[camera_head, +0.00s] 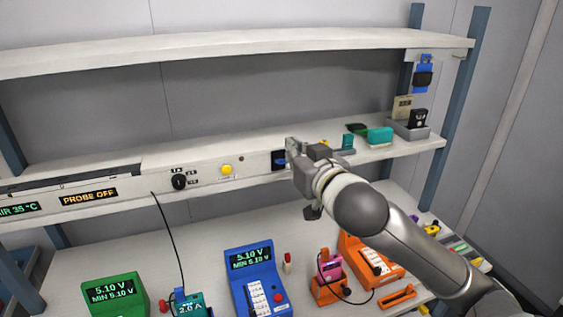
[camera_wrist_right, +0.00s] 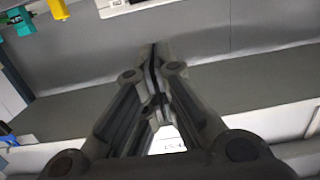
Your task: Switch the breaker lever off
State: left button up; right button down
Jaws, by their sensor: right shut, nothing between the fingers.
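My right gripper (camera_head: 291,146) is in front of the shelf's front panel, right of its middle, with its arm coming in from the lower right. Its fingers are together and empty in the right wrist view (camera_wrist_right: 155,52). A dark plate with a blue part (camera_head: 280,161), which looks like the breaker and its lever, is on the panel just left of the gripper. The gripper partly hides it, so I cannot tell the lever's position or whether the fingers touch it. My left gripper is not in view.
The panel also carries a black rotary knob (camera_head: 179,182), a yellow button (camera_head: 227,169) and a "PROBE OFF" display (camera_head: 88,198). A teal block (camera_head: 380,136) and a grey holder (camera_head: 410,130) stand on the shelf. A blue meter (camera_head: 256,280) and orange devices stand on the bench below.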

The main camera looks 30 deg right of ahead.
jog(key=p, duration=0.4)
send_over(283, 160)
jog(key=w, duration=0.1)
jog(key=shift+d+f+h, duration=0.15)
jog(key=shift+d+h, duration=0.15)
jog(key=shift+s+a+f, duration=0.1)
jog(key=shift+s+f, duration=0.15)
jog(key=shift+f, duration=0.4)
jog(key=shift+s+a+f, duration=0.1)
jog(key=shift+s+f, duration=0.1)
jog(key=shift+f, duration=0.4)
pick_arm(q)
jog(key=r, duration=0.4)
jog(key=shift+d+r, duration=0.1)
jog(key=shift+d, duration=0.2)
pick_arm(e)
jog(key=shift+s+f, duration=0.4)
jog(key=shift+f, duration=0.35)
